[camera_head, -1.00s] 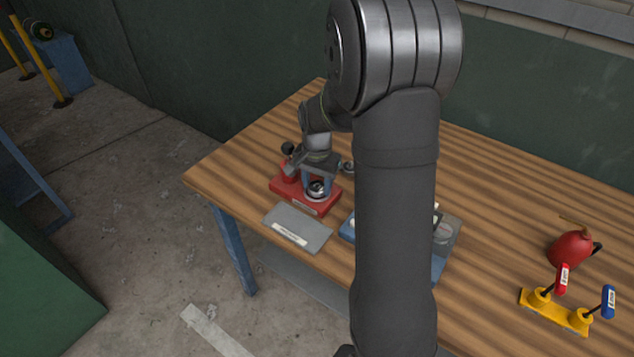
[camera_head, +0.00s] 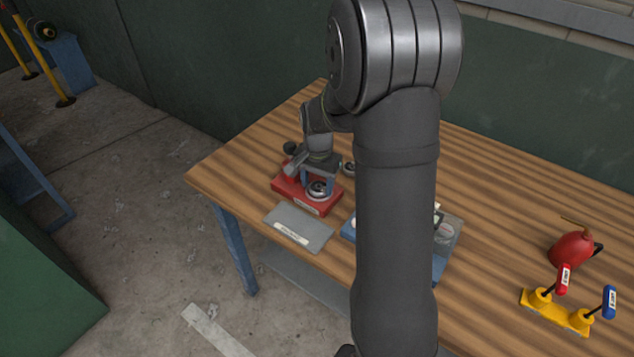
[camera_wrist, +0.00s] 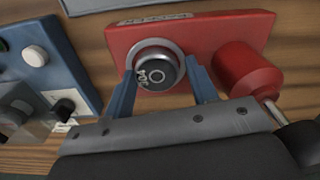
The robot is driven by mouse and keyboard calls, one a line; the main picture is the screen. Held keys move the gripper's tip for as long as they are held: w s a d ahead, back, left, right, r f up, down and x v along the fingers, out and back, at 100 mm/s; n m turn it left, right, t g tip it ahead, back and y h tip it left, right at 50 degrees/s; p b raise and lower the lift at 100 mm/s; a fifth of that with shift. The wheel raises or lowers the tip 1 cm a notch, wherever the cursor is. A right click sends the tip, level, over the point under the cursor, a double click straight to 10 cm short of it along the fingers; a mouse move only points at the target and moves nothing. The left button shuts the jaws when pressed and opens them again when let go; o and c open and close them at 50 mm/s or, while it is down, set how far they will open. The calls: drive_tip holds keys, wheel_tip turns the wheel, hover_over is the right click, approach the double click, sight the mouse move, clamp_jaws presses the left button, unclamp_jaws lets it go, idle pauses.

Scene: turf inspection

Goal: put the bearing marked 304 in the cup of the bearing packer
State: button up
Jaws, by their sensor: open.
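The red bearing packer (camera_head: 320,207) stands near the table's left front edge; it also shows in the wrist view (camera_wrist: 200,32). A bearing (camera_wrist: 157,73) with a dark face and round centre sits inside the packer's pale cup ring (camera_wrist: 138,52). White characters on its face are turned and blurred, so I cannot read them surely. My gripper (camera_wrist: 160,78) is open, with its blue fingers on either side of the bearing and visible gaps to it. In the head view my gripper (camera_head: 318,182) is low over the packer's cup.
A red cylinder (camera_wrist: 248,75) rises from the packer beside the cup. A blue tray (camera_wrist: 50,60) with several parts lies close by. A grey labelled plate (camera_head: 298,228) is in front. A red oil can (camera_head: 572,249) and yellow lever stand (camera_head: 555,312) are far right.

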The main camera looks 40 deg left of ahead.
sight(319, 186)
drive_tip(key=shift+d+f, duration=0.45)
drive_tip(key=shift+f, duration=0.1)
wheel_tip(319, 186, up, 13)
drive_tip(key=shift+a+r, duration=0.15)
drive_tip(key=shift+a, duration=0.1)
wheel_tip(319, 186, down, 12)
drive_tip(key=shift+f, duration=0.1)
idle(0.4)
drive_tip(key=shift+o, duration=0.4)
